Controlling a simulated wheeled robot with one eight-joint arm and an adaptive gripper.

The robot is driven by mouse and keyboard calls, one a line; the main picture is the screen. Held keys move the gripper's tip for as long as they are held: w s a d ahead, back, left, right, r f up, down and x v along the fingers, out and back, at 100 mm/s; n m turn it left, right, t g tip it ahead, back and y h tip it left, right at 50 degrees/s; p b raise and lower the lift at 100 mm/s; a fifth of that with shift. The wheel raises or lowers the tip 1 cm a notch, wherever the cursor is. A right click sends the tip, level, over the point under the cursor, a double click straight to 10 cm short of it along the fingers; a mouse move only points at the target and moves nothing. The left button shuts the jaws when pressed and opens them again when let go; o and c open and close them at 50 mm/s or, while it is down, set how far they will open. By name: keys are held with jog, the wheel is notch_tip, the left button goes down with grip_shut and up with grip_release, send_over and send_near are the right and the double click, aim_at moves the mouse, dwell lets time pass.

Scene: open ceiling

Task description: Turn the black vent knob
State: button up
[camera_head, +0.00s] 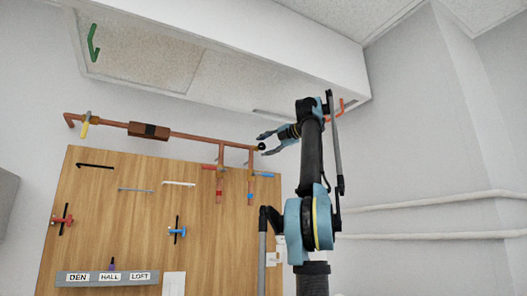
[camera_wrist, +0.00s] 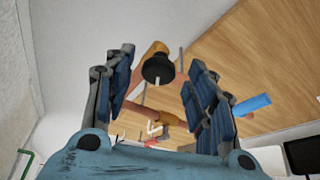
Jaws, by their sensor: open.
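The black vent knob (camera_head: 262,146) sits at the right end of the copper pipe (camera_head: 200,138), above the wooden board. In the wrist view the round black knob (camera_wrist: 158,69) shows on the end of the copper pipe, between and just beyond my fingers. My gripper (camera_head: 268,143) is open, its blue fingers on either side of the knob in the head view. In the wrist view my gripper (camera_wrist: 165,75) shows a clear gap between its fingers and the knob. I cannot tell whether either finger touches it.
A wooden board (camera_head: 145,215) carries several levers, a red valve (camera_head: 62,220) and a blue valve (camera_head: 177,231). A labelled strip (camera_head: 107,278) is at its bottom. Branch pipes with red and blue handles hang just left of my gripper. White pipes (camera_head: 440,202) run along the right wall.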

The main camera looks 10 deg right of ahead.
jog(key=v, duration=0.6)
jog(key=shift+s, duration=0.1)
dwell(0.4)
